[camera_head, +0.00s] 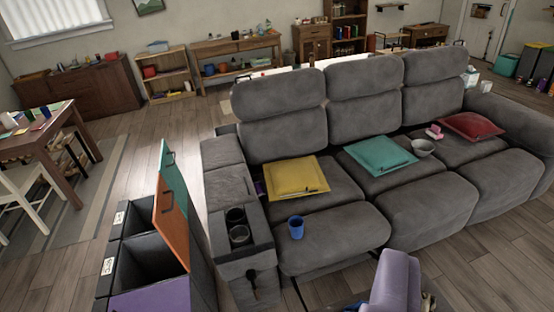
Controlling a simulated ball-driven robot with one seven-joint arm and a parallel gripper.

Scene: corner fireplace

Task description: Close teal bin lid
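The teal bin lid (177,178) stands open, raised nearly upright, with a dark handle on its face, at the left of the view. It belongs to the far dark bin (137,221) in a row of bins beside the sofa. The orange lid (170,222) in front of it also stands open and hides its lower part. The nearer dark bin (143,262) is open. A purple lid (152,298) lies flat at the bottom edge.
A grey sofa (345,205) with cushions fills the middle and right, its armrest close to the raised lids. A table (52,138) and white chair (28,195) stand left. Floor between table and bins is clear.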

